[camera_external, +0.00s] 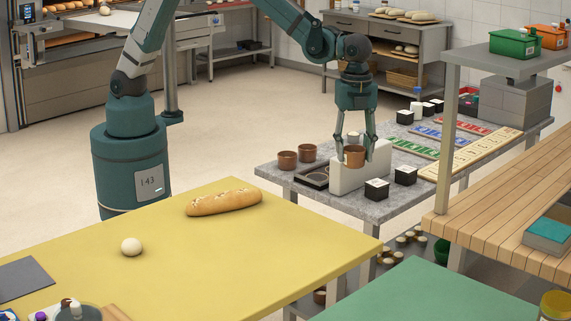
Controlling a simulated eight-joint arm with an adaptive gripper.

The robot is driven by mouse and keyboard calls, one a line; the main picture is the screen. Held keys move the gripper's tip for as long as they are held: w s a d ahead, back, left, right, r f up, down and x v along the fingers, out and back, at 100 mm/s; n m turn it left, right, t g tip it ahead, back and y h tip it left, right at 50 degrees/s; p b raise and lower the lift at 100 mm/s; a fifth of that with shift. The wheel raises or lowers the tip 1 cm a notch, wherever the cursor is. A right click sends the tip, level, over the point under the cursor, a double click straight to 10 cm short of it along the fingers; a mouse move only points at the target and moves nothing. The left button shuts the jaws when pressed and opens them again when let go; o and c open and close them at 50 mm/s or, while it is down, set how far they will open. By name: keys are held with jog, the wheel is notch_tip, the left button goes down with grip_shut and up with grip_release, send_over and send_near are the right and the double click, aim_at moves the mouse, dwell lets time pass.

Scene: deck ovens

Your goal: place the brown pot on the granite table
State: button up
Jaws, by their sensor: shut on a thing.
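A brown pot (354,157) is between the fingers of my gripper (354,149), which is shut on it. The pot is held upright in front of the top of a white-grey block (349,176), above the grey granite table (379,211). Two more brown pots, one at the left (287,160) and one just behind it (307,153), stand on the table's left end. I cannot tell whether the held pot touches the block.
A dark tray (313,177) lies left of the block. Black boxes (405,176) stand right of it, with coloured card boards (460,155) beyond. A wooden slatted counter (495,215) is at the right. The yellow table (250,240) holds a baguette (224,202).

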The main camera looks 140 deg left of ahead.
jog(key=s+a+n, duration=0.3)
jog(key=s+a, duration=0.7)
jog(key=a, duration=0.3)
jog(key=s+a+n+p, duration=0.1)
jog(key=s+a+n, duration=0.2)
jog(key=s+a, duration=0.9)
jog(key=s+a+n, duration=0.3)
jog(key=s+a, duration=0.5)
jog(key=a, duration=0.7)
jog(key=shift+w+d+f, duration=0.1)
jog(key=shift+w+f, duration=0.05)
jog(key=shift+f, duration=1.1)
jog(key=shift+w+f, duration=0.1)
jog(key=shift+f, duration=1.15)
jog(key=shift+f, duration=3.15)
jog(key=shift+f, duration=0.1)
jog(key=shift+f, duration=1.75)
